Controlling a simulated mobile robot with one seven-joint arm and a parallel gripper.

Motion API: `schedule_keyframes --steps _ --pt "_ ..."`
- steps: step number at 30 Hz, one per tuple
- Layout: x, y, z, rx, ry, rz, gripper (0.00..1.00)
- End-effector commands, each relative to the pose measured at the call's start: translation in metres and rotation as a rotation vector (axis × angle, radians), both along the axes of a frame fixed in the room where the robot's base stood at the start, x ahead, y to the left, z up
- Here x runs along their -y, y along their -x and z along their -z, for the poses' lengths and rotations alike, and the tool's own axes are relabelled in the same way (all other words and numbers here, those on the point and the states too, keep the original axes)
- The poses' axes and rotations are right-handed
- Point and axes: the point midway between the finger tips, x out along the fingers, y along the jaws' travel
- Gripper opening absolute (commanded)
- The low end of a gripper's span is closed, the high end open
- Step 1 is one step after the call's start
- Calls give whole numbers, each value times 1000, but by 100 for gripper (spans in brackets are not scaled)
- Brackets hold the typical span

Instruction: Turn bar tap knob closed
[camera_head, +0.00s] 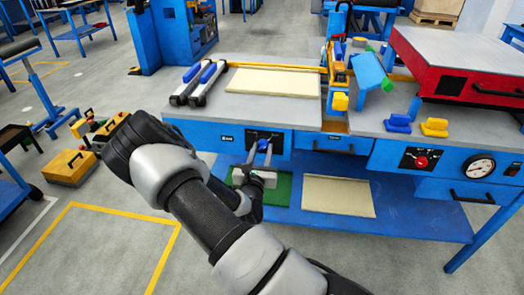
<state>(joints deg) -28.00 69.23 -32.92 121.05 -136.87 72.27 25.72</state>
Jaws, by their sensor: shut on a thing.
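A black panel (279,135) is set in the blue front of the workbench. A small blue knob (262,146), which looks like the bar tap knob, stands out from it. My gripper (260,150) is in front of this panel, with its two grey fingers pointing up at it. The fingers are shut on the blue knob, one on each side. The knob is small, and the fingers partly hide it, so its turn angle cannot be read.
A second black panel with a red knob (421,161) and a round gauge (480,167) sit further right. Above are a red box (460,55) and blue and yellow clamps (432,127). A lower shelf holds a beige panel (338,196).

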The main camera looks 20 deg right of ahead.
Motion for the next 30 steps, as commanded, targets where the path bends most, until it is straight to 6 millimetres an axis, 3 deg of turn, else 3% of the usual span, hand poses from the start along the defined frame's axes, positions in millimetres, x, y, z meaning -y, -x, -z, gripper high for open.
schedule_keyframes --steps 11,30 --pt "0 1 -4 -98 141 -1 8" --pt "1 1 -4 -432 638 -2 8"
